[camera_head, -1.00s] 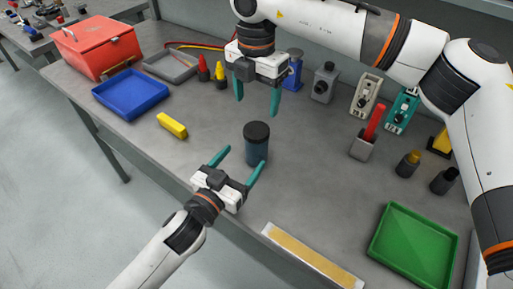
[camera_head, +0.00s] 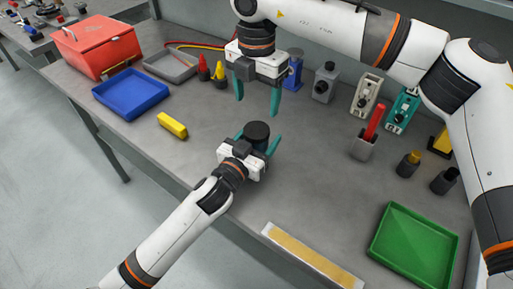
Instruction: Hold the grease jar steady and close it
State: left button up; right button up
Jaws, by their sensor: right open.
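The grease jar (camera_head: 257,132) stands upright on the grey bench, a dark blue-grey body with a black lid on top. Whether the lid is tight cannot be told. My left gripper (camera_head: 257,138) is low at the jar, with its teal fingers on either side of the body. They look spread as wide as before, so it seems open around the jar; the palm hides the jar's lower part. My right gripper (camera_head: 258,103) is open and empty, pointing down above the bench just behind the jar, clear of the lid.
A yellow block (camera_head: 172,125) and a blue tray (camera_head: 131,93) lie to the left. A green tray (camera_head: 413,245) and a tan strip (camera_head: 312,258) are near the front edge. Bench right of the jar is clear.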

pick_arm(q)
grip_shut()
pick_arm(e)
jog(key=n, duration=2.2)
jog(key=shift+n, duration=0.4)
jog(key=n, duration=0.6)
jog(key=shift+n, duration=0.3)
jog(key=n, duration=1.1)
